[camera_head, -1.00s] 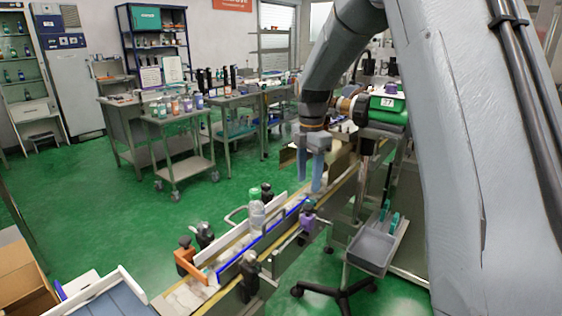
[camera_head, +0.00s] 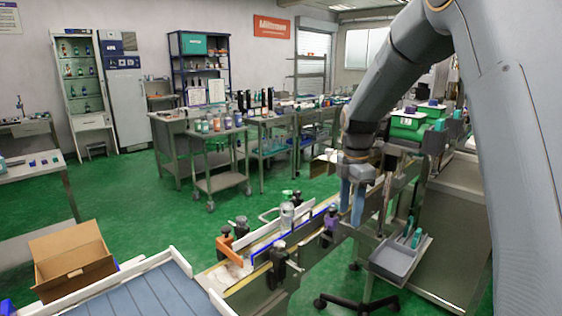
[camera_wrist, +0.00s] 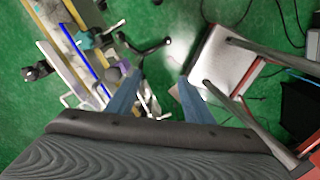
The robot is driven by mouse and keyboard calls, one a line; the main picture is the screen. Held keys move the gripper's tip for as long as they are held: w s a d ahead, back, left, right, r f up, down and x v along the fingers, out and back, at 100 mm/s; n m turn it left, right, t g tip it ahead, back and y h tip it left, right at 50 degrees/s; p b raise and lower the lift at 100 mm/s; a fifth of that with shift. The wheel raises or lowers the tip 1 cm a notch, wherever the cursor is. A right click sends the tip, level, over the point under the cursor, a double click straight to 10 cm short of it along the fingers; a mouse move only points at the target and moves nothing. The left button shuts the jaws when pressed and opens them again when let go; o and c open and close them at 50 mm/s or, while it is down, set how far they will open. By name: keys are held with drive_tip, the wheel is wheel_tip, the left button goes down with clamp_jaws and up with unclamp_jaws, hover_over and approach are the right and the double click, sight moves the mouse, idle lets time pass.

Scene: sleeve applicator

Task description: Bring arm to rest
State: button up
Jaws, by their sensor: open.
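My gripper (camera_head: 352,203) hangs from my arm with its two blue-grey fingers pointing down, right of the conveyor line's guide rails. In the wrist view the fingers of my gripper (camera_wrist: 153,97) stand wide apart with nothing between them. Below the gap are green floor and part of a dark wheeled stand base (camera_wrist: 143,48). The conveyor (camera_head: 236,272) with a blue-edged rail runs left of my gripper. A clear bottle (camera_head: 287,215) stands on it between the rails.
A grey tray (camera_head: 392,262) with teal items sits close to the right of my gripper. An open cardboard box (camera_head: 73,268) and a blue-slatted surface (camera_head: 150,297) are at lower left. A wheeled cart (camera_head: 222,182) with bottles stands behind. Green floor between is clear.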

drive_tip(key=s+f+m, duration=0.3)
drive_tip(key=s+m, duration=0.7)
drive_tip(key=s, duration=0.3)
drive_tip(key=s+f+m+t, duration=0.1)
drive_tip(key=s+f+m, duration=0.2)
drive_tip(key=s+m, duration=0.7)
drive_tip(key=s, duration=0.3)
drive_tip(key=shift+f+m, duration=0.3)
